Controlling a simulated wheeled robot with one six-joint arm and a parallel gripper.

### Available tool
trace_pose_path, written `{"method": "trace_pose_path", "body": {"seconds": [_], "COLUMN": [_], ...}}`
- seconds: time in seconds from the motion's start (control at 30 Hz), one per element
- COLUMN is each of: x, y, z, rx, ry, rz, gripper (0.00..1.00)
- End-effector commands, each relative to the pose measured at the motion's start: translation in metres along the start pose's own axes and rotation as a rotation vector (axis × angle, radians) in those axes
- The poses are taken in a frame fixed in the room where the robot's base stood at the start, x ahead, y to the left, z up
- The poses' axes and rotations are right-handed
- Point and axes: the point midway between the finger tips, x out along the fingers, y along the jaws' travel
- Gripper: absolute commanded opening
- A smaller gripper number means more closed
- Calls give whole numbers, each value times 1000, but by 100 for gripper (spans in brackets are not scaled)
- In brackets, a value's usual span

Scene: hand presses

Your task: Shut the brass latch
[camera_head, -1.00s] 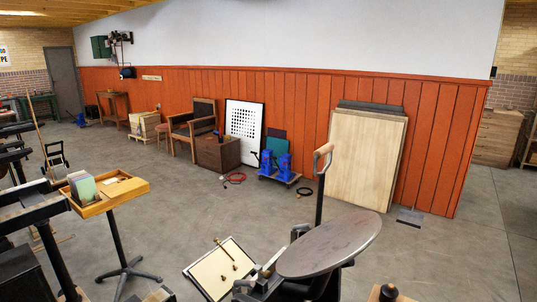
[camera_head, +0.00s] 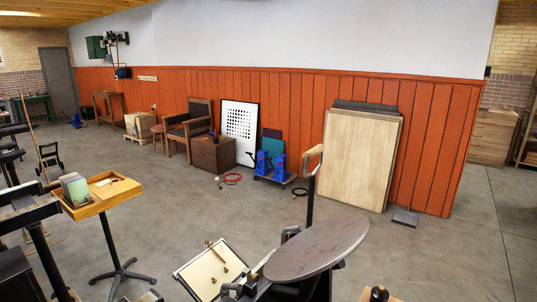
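I cannot make out a brass latch for certain in the head view. A cream panel with a dark frame (camera_head: 196,272) lies tilted at the bottom centre. A thin brass-coloured rod (camera_head: 216,254) and small brass-coloured knobs show on it, too small to tell what they are. Beside it on the right stands a hand press with a dark oval disc (camera_head: 318,248) and an upright lever with a wooden grip (camera_head: 314,152). The press's lower part is cut off by the picture's bottom edge. My gripper is not in view.
A wooden tray on a stand (camera_head: 128,191) holds cards at the left, near dark press parts. A pale board (camera_head: 358,160), blue jacks (camera_head: 271,165), a brown box (camera_head: 212,153) and a chair (camera_head: 190,125) stand along the orange wall. The grey floor between is mostly clear.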

Motion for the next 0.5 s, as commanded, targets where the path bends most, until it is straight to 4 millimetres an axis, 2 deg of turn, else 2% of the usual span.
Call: {"method": "trace_pose_path", "body": {"seconds": [0.07,0.33,0.5], "x": [0,0,0], "y": [0,0,0], "z": [0,0,0], "rx": [0,0,0], "ry": [0,0,0], "rz": [0,0,0], "gripper": [22,0,0]}}
